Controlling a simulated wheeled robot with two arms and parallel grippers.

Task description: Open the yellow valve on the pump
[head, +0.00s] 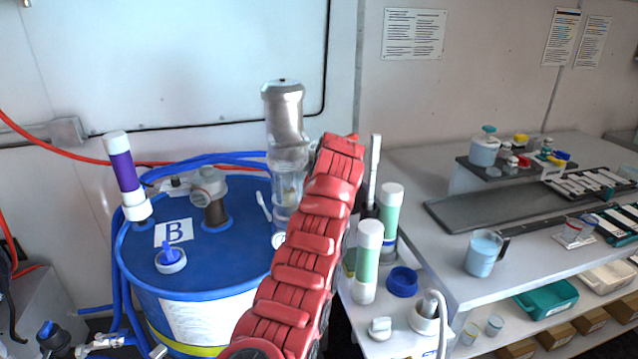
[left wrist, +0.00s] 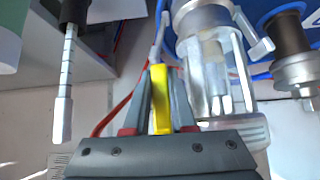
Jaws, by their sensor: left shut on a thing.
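The pump (head: 283,112), a grey-topped clear cylinder, stands upright on the blue drum (head: 215,270) marked B. It also shows in the left wrist view (left wrist: 232,75), close beside my gripper. The yellow valve (left wrist: 161,105) is a narrow yellow lever in the left wrist view. My left gripper (left wrist: 160,80) has its two fingers on either side of the lever and is shut on it. In the head view my red left arm hides the gripper and the yellow lever. My right gripper is in neither view.
White-capped green tubes (head: 368,262) and a blue ring (head: 403,281) are on the small table right of my arm. A purple tube (head: 124,172) stands at the drum's left edge. A blue jug (head: 484,253) is on the bench at right.

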